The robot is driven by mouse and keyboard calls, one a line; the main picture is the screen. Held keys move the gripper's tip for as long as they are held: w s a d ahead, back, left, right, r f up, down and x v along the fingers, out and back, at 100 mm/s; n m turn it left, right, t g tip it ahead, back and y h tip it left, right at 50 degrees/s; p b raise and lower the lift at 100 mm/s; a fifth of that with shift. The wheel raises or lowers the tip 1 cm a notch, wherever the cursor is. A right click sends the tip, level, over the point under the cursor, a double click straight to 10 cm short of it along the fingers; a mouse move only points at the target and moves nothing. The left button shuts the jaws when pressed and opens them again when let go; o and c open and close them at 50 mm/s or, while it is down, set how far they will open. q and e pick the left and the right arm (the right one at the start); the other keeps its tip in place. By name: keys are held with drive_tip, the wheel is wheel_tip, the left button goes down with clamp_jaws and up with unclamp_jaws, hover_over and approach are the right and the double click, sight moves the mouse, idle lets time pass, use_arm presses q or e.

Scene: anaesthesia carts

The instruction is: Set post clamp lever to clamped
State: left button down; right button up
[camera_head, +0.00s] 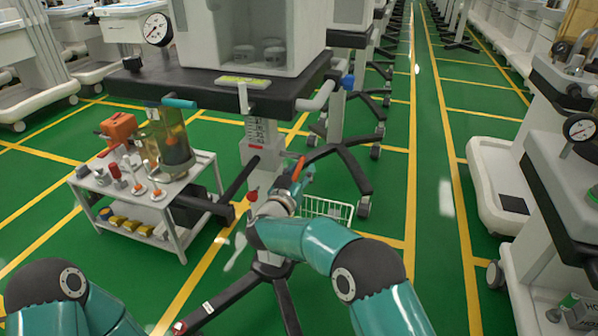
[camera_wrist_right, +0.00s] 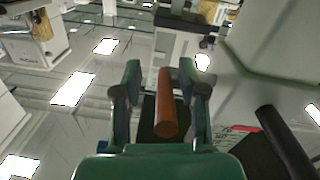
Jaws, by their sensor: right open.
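The orange clamp lever (camera_head: 298,169) is beside the pale post (camera_head: 262,135) of the middle cart, below the black top. In the right wrist view the lever (camera_wrist_right: 167,103) is a rounded orange handle, with a dark part beneath it. My right gripper (camera_head: 291,184) is at the lever. In the wrist view its two fingers (camera_wrist_right: 160,80) stand apart on either side of the handle, with a visible gap on each side. The clamp body is largely hidden by my right gripper and arm. My left arm shows at the lower left, but its gripper is out of view.
A white trolley (camera_head: 187,202) with bottles and small items stands left of the post. A wire basket (camera_head: 327,209) hangs right of it. A red-tipped knob (camera_head: 252,196) is just left of my right gripper. The green aisle floor (camera_head: 437,190) is open on the right.

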drive_tip(key=shift+a, duration=0.15)
drive_tip(key=shift+a, duration=0.1)
clamp_jaws()
drive_tip(key=shift+w+f+b, duration=0.1)
drive_tip(key=shift+f+b, duration=0.2)
drive_tip(key=shift+b, duration=0.25)
drive_tip(key=t+h+b, duration=0.1)
drive_tip(key=t+b, duration=0.1)
drive_tip(key=b, duration=0.2)
drive_tip(key=w+f+t+h+b, duration=0.1)
drive_tip(key=t+b, duration=0.1)
drive_tip(key=b, duration=0.2)
drive_tip(key=t+h+b, duration=0.1)
drive_tip(key=t+b, duration=0.1)
drive_tip(key=b, duration=0.2)
drive_tip(key=shift+w+d+f+m, duration=0.25)
drive_tip(key=shift+d+f+m, duration=0.05)
